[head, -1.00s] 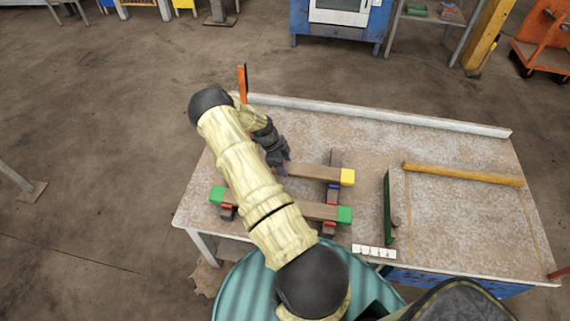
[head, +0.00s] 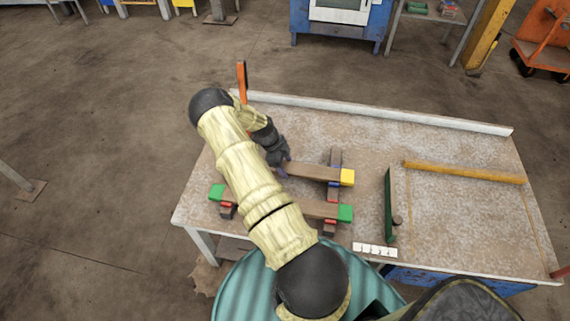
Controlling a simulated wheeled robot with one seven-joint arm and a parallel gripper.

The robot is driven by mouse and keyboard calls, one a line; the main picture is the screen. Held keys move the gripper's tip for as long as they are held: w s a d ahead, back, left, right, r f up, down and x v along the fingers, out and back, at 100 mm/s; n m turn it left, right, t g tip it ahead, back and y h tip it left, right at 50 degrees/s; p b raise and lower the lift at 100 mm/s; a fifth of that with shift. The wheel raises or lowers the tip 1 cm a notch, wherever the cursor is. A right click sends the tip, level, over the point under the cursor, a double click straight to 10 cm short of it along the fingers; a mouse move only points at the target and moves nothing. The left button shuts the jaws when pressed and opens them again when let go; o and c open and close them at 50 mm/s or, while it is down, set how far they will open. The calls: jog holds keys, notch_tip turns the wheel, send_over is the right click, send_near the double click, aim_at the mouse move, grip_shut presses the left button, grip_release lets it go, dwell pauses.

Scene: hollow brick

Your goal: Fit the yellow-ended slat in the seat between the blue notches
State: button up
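The yellow-ended slat (head: 312,172) is a brown bar lying across the back part of the frame. Its yellow end (head: 347,177) is at the right, and its left part is hidden behind my arm. It crosses the right brown rail by a blue notch (head: 333,184); whether it is fully down there is too small to tell. The left blue notch is hidden. My gripper (head: 284,170) is down at the slat's visible left part, fingers pointing down. The fingers are small and partly covered, so their opening does not show.
A green-ended slat (head: 322,210) lies in front, by red notches (head: 331,201). To the right are a green upright piece (head: 388,205), a white numbered strip (head: 374,250) and a yellow-brown bar (head: 463,172). An orange post (head: 242,80) stands behind. The table's right part is mostly clear.

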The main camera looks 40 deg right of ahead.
jog(key=shift+o, duration=1.3)
jog(key=shift+r, duration=0.1)
jog(key=b+v, duration=0.1)
jog(key=v, duration=1.6)
jog(key=shift+w+r, duration=0.1)
